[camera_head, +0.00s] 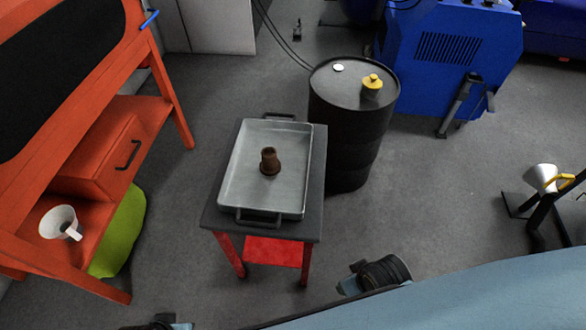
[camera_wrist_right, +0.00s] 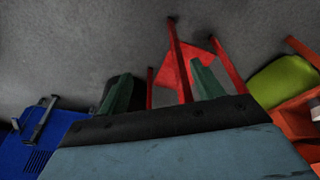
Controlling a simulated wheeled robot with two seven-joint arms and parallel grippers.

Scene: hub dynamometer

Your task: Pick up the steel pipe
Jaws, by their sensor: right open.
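A short, rusty brown pipe piece (camera_head: 269,161) with a wider foot stands upright in a shallow grey metal tray (camera_head: 232,185). I take it for the steel pipe. The tray lies on a small table with a dark top (camera_head: 213,215) and red legs. In the wrist view, my right gripper (camera_wrist_right: 161,72) shows two green fingers spread apart with nothing between them. The table's red legs (camera_wrist_right: 178,60) show beyond them. The pipe is not visible in that view.
A black drum (camera_head: 350,125) with a yellow-capped item (camera_head: 372,85) stands close behind the table's right side. An orange bench (camera_head: 100,155) with a white funnel (camera_head: 60,222) is at left, beside a green bag (camera_head: 120,235). A blue machine (camera_head: 450,60) stands behind.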

